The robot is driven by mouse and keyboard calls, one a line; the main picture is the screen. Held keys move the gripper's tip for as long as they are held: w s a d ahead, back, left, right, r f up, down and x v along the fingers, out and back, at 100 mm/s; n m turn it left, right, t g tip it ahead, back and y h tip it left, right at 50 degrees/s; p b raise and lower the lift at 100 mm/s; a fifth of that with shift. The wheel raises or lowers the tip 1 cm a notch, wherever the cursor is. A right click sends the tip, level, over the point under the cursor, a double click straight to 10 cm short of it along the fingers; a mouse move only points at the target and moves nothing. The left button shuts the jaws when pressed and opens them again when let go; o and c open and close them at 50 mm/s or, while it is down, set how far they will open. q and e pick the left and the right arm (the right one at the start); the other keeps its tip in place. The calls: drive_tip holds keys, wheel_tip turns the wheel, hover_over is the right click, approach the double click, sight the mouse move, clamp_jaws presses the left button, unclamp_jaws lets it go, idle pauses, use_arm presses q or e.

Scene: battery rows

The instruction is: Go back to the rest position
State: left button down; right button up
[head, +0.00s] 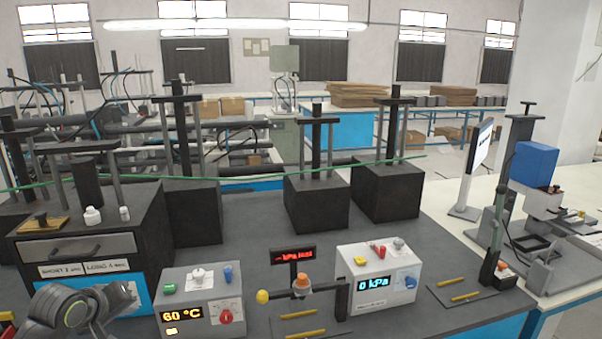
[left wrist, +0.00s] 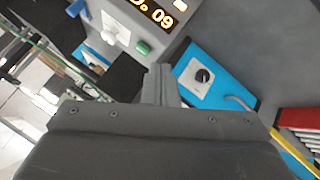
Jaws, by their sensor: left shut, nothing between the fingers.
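My left gripper (left wrist: 158,82) shows in the left wrist view with its fingers together and nothing between them. It hangs above the bench, near a blue panel with a black knob and the box with the orange digits. In the head view my left arm is at the bottom left, in front of the drawer cabinet (head: 88,240). The fingertips cannot be made out there. My right gripper is in neither view.
The 60 °C control box (head: 200,300) stands close to the right of my left arm. The 0 kPa box (head: 378,278), a valve post (head: 301,285) and trays with yellow sticks (head: 463,291) are farther right. Black presses (head: 317,203) stand behind. Dark bench top between is clear.

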use_arm(q)
drive_tip(key=s+d+f+m+g+y, duration=0.1)
drive_tip(key=s+d+f+m+g, duration=0.15)
drive_tip(key=s+f, duration=0.6)
drive_tip(key=s+d+f+m+g, duration=0.1)
drive_tip(key=s+d+f+m, duration=0.15)
drive_tip(key=s+f, duration=0.6)
drive_tip(key=s+d+m+g+y, duration=0.2)
drive_tip(key=s+d, duration=0.1)
drive_tip(key=s, duration=1.7)
wheel_tip(320, 180, down, 27)
drive_tip(key=a+g+b, duration=0.1)
drive_tip(key=a+b, duration=0.1)
drive_tip(key=b, duration=0.1)
drive_tip(key=s+f+b, duration=0.1)
drive_tip(key=s+f, duration=0.6)
drive_tip(key=f, duration=0.2)
drive_tip(key=s+d+f+g+h+b, duration=0.1)
drive_tip(key=s+f+b, duration=0.1)
drive_tip(key=s+f, duration=0.5)
wheel_tip(320, 180, down, 3)
drive_tip(key=shift+s+d+f, duration=0.1)
drive_tip(key=shift+s+d, duration=0.1)
drive_tip(key=shift+s, duration=0.15)
drive_tip(key=shift+g, duration=0.25)
